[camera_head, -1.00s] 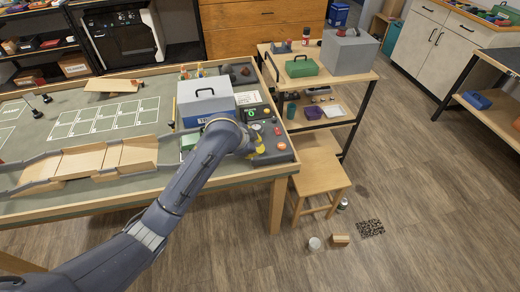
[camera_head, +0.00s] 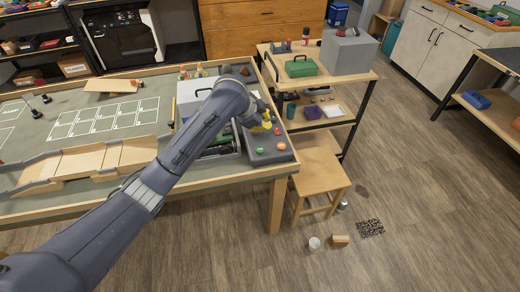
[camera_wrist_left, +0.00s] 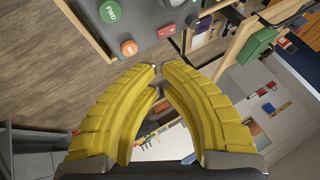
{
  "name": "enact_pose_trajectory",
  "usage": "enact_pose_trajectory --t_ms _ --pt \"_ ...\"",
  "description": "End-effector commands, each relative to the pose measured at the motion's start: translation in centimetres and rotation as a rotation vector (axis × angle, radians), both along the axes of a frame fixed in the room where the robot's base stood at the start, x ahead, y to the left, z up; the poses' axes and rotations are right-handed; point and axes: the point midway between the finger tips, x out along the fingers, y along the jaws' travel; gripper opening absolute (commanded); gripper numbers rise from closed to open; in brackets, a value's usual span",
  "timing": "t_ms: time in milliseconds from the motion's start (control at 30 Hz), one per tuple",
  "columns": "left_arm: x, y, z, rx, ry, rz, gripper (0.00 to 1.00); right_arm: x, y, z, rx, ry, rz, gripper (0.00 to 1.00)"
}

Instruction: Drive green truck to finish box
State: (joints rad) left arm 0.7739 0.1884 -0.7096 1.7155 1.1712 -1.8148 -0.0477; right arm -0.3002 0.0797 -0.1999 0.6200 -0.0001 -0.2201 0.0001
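My left gripper (camera_head: 266,118) has yellow fingers and hovers at the grey control panel (camera_head: 262,158) on the table's right end. In the left wrist view its curved fingers (camera_wrist_left: 160,72) bow inward with the tips almost together and nothing between them. That view shows a green button marked FWD (camera_wrist_left: 108,12), an orange button (camera_wrist_left: 129,47) and a red button (camera_wrist_left: 166,31), apart from the fingertips in the picture. A green patch (camera_head: 222,140) shows beside my left arm; I cannot tell whether it is the green truck. I cannot make out a finish box. My right gripper is not in view.
A wooden ramp bridge (camera_head: 90,160) stands on the table's near left. A grey case (camera_head: 190,92) is partly behind my left arm. A side table (camera_head: 350,78) carries a green toolbox (camera_head: 301,67) and a grey box (camera_head: 348,52). A wooden stool (camera_head: 320,176) stands below it.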

Motion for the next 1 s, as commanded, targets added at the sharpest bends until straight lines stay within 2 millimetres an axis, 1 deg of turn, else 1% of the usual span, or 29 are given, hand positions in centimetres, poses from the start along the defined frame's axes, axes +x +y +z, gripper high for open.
enact_pose_trajectory --t_ms 167,267,700,1000 --pt "0.0 0.0 -0.4 -0.001 0.002 0.001 0.00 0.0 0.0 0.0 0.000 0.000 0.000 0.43" --pt "-0.1 0.0 -1.2 -0.002 0.002 0.000 0.00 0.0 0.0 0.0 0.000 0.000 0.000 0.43" --pt "-0.1 0.0 -6.1 -0.001 0.002 0.001 0.00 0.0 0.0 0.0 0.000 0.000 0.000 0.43" --pt "0.0 0.0 -8.2 0.000 0.000 0.001 0.00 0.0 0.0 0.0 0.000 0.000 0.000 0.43"
